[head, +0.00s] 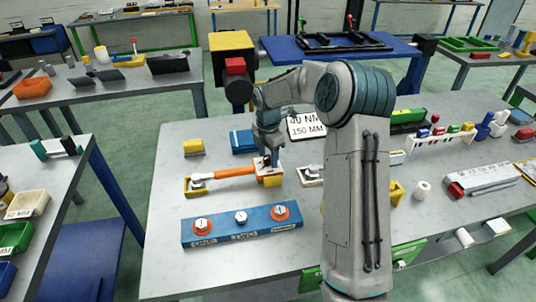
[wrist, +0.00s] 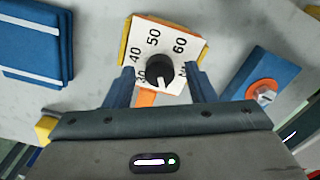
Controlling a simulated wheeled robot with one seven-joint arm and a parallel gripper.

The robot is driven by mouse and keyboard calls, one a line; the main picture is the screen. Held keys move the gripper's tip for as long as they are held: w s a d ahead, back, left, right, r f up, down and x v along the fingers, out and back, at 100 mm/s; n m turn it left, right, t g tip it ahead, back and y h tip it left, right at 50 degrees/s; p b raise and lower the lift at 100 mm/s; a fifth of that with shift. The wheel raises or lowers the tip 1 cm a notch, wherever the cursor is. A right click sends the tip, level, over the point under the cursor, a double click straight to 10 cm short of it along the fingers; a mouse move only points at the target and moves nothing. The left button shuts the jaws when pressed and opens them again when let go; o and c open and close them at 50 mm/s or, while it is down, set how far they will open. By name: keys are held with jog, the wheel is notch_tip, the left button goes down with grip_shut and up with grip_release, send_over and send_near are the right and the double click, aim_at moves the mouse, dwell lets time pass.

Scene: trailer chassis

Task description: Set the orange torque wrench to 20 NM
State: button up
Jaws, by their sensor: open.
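The orange torque wrench (head: 232,171) lies across two yellow holders on the grey table, its light handle end at the left. A black knob (wrist: 159,68) with a white pointer sits on the plate; the pointer aims toward the lower edge of the picture. My gripper (wrist: 158,74) is above the dial end, its open fingers on either side of the knob. I cannot tell whether they touch it. My gripper (head: 268,161) also shows in the head view.
A blue block (head: 240,225) with several round fittings lies in front of the wrench. A sign (head: 307,126) reading 40 NM, 150 MM stands behind. A blue box (head: 244,141) and a yellow block (head: 193,147) are nearby.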

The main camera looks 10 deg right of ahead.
aim_at(268, 157)
notch_tip(268, 157, up, 14)
jog(key=b, duration=0.1)
dwell(0.5)
jog(key=shift+f, duration=0.1)
jog(key=s+a+r+m+t+h, duration=0.1)
jog(key=s+r+m, duration=0.1)
jog(key=s+m, duration=0.55)
jog(key=s+r+m+t, duration=0.15)
jog(key=s+m, duration=0.25)
jog(key=s, duration=0.6)
jog(key=s+f+m, duration=0.2)
jog(key=s+m, duration=0.3)
jog(key=s, duration=0.3)
jog(key=s+f+m+y, duration=0.1)
jog(key=s+f+m, duration=0.1)
jog(key=s+m, duration=0.4)
jog(key=shift+s+d+f+t, duration=0.3)
jog(key=shift+s+d+t, duration=0.05)
jog(key=shift+s, duration=0.55)
dwell(0.4)
